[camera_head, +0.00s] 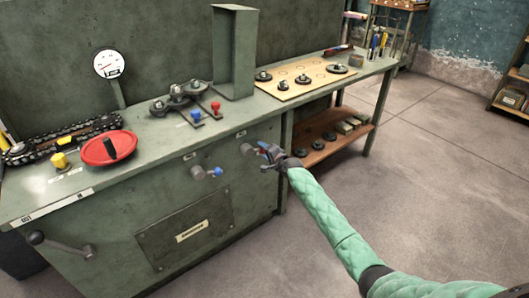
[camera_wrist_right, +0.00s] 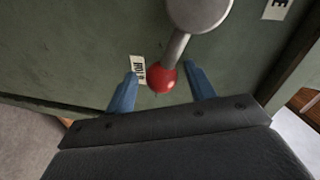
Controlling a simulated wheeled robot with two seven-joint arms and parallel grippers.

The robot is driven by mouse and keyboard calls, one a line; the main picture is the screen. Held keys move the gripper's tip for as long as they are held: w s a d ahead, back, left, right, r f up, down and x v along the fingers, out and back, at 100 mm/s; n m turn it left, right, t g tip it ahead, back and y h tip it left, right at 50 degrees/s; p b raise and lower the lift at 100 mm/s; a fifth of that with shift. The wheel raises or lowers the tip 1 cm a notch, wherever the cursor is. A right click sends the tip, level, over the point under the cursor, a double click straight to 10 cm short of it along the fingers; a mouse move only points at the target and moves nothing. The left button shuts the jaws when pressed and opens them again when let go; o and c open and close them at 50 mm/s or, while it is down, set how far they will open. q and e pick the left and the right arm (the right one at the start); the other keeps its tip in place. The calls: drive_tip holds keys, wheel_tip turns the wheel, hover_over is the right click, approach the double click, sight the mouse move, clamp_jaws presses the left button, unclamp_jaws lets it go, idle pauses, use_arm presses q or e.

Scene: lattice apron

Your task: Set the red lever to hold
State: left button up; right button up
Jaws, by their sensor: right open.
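The red lever is on the front face of the green bench. In the right wrist view its red ball knob (camera_wrist_right: 162,79) sits at the end of a grey shaft from a round hub (camera_wrist_right: 200,10). My right gripper (camera_wrist_right: 160,88) is open, with its blue fingers on either side of the knob and gaps visible. A white label (camera_wrist_right: 138,70) lies beside the knob; its turned text is hard to read. Another label (camera_wrist_right: 278,8) is cut off at the top right. In the head view the right gripper (camera_head: 267,153) largely covers the knob. My left gripper is not in view.
A blue-knobbed lever (camera_head: 217,172) is on the bench front to the left, above a labelled panel (camera_head: 190,230). Small red (camera_head: 215,106) and blue (camera_head: 196,115) knobs, a red wheel (camera_head: 95,150) and a gauge (camera_head: 108,64) are on top. The floor at right is clear.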

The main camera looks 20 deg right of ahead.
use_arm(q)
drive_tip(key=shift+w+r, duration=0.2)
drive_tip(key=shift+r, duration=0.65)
use_arm(e)
drive_tip(key=v, duration=0.7)
drive_tip(key=shift+s+d, duration=0.15)
drive_tip(key=shift+s, duration=0.2)
